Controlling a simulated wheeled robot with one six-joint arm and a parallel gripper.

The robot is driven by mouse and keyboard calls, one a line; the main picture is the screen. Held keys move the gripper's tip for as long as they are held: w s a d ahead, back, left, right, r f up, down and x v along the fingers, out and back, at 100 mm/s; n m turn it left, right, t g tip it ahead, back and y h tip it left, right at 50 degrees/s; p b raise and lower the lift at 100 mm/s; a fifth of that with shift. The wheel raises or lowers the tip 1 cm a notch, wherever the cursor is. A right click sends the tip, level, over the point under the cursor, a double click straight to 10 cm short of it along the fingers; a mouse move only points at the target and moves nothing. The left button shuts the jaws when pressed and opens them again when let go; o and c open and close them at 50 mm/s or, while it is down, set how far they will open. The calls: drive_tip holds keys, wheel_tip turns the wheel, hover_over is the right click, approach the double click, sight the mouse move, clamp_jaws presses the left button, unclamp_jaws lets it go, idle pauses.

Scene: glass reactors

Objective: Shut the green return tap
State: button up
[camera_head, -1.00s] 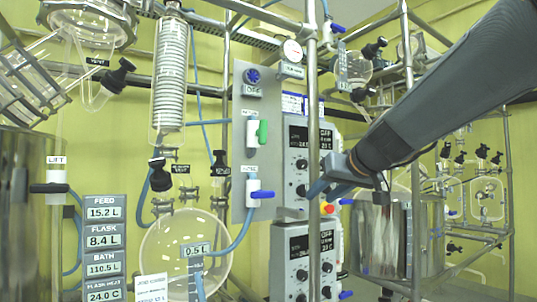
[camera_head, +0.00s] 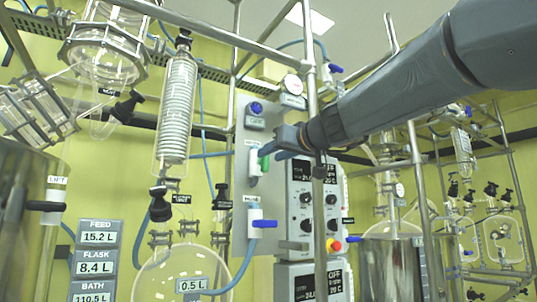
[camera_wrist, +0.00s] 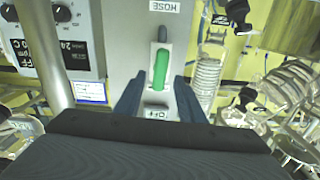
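The green return tap (camera_head: 264,162) is on the grey panel in the head view, partly hidden by my gripper (camera_head: 270,149). In the wrist view, the green handle (camera_wrist: 161,70) stands lengthwise, in line with its white valve body. My gripper (camera_wrist: 158,92) is open there, one finger on each side of the handle's near end, with a gap showing on both sides. Whether the fingertips reach past the handle in depth cannot be told. A label reading OFF (camera_wrist: 157,113) shows between the fingers.
A blue-handled tap (camera_head: 264,223) sits lower on the same panel, and a blue knob (camera_head: 256,108) sits above. A vertical metal post (camera_head: 314,110) stands close beside my arm. Control boxes (camera_head: 305,190) are to the right, the glass coil condenser (camera_head: 177,105) to the left.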

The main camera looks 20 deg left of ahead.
sight(264, 160)
drive_tip(key=shift+p+x, duration=0.35)
drive_tip(key=shift+x, duration=1.05)
drive_tip(key=shift+c, duration=0.2)
clamp_jaws()
